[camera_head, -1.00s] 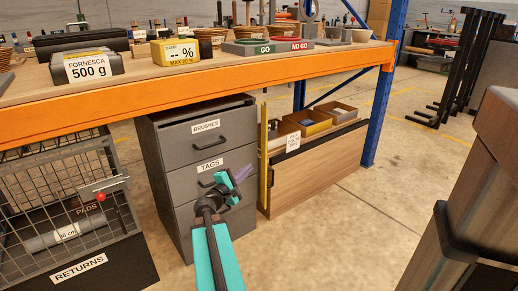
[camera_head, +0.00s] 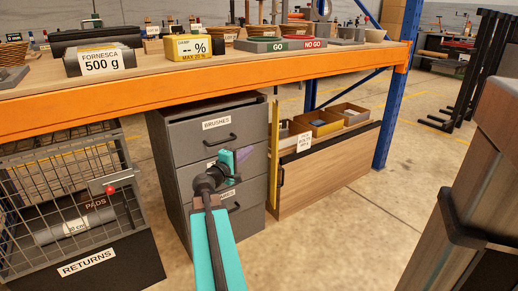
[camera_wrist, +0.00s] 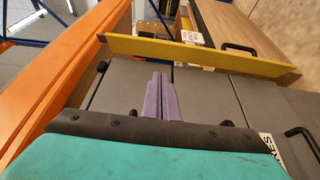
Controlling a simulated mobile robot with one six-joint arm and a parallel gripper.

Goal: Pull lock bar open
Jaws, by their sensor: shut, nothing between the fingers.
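The lock bar appears to be the yellow upright bar (camera_head: 275,155) at the right front edge of the grey drawer cabinet (camera_head: 254,190), beside the wooden cabinet. In the wrist view the yellow bar (camera_wrist: 190,53) runs across the picture beyond my fingertips. My gripper (camera_head: 246,153) is in front of the drawer cabinet, pointing right towards the bar. In the wrist view its purple fingers (camera_wrist: 158,80) are together and empty, with a visible gap before the bar. My gripper hides part of the middle drawer and its label.
The orange shelf beam (camera_head: 200,83) runs above the cabinet. Drawer handles (camera_head: 220,140) stick out near my arm. A wooden cabinet (camera_head: 325,170) with open bins stands right of the bar. A wire returns cage (camera_head: 70,200) stands left. The floor in front is clear.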

